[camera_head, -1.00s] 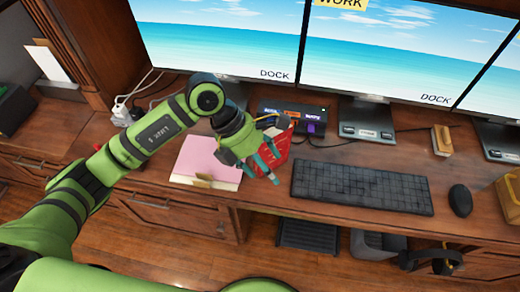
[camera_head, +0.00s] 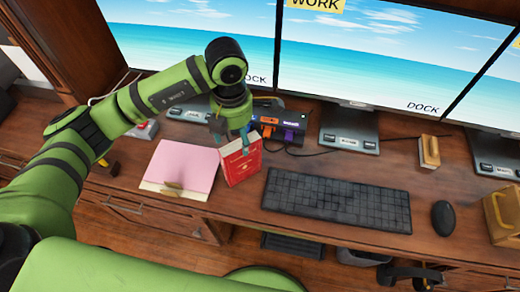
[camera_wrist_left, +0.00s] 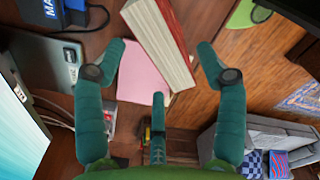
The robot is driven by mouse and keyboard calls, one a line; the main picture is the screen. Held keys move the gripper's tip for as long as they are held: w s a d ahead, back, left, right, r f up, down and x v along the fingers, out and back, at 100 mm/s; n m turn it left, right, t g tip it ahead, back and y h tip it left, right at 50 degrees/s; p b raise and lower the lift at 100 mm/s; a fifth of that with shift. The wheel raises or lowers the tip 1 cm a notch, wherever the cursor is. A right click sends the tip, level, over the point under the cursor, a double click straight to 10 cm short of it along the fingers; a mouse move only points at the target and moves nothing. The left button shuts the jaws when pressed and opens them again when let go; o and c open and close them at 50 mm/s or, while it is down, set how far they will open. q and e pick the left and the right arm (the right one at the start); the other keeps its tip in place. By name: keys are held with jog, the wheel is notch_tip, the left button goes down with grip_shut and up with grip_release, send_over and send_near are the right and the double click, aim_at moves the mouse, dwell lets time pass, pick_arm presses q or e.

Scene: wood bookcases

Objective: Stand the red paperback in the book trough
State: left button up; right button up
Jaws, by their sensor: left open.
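The red paperback (camera_head: 241,163) stands upright on the desk, just right of a pink pad. In the left wrist view the red paperback (camera_wrist_left: 165,42) shows its pale page edges and part of its red cover at the top. My left gripper (camera_head: 232,132) is at the book's top edge, fingers pointing down. In the wrist view the fingers of my left gripper (camera_wrist_left: 160,75) are spread wide with the book between and beyond them; I cannot tell whether any finger touches it. A tan open-topped holder (camera_head: 503,222) is cut off at the right edge; I cannot tell whether it is the trough.
The pink pad (camera_head: 183,168) lies left of the book. A black keyboard (camera_head: 335,202) is close on its right, with a mouse (camera_head: 443,218) beyond. A dark box with orange and purple parts (camera_head: 284,128) and monitors stand behind. A small wooden block (camera_head: 429,152) stands near the back.

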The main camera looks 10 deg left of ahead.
aim_at(237, 142)
pick_arm(q)
jog(key=shift+w+d+f, duration=0.15)
jog(key=shift+w+d, duration=0.2)
jog(key=shift+d, duration=0.05)
jog(key=shift+w+d+f+p, duration=0.15)
jog(key=shift+d+f+p, duration=0.05)
jog(key=shift+f+p, duration=0.15)
jog(key=shift+s+a+f+p, duration=0.3)
jog(key=shift+f+p, duration=0.2)
jog(key=shift+f, duration=0.15)
jog(key=shift+s+a+f+p, duration=0.25)
jog(key=shift+f+p, duration=0.25)
jog(key=shift+f, duration=0.1)
notch_tip(237, 142, down, 3)
jog(key=shift+r+p, duration=0.2)
jog(key=shift+p, duration=0.2)
jog(key=shift+w+d+f, duration=0.1)
jog(key=shift+d+f, duration=0.05)
jog(key=shift+f, duration=0.35)
jog(key=shift+c, duration=0.4)
grip_shut()
pick_arm(e)
notch_tip(237, 142, up, 3)
jog(key=shift+s+a+r, duration=0.15)
jog(key=shift+r, duration=0.05)
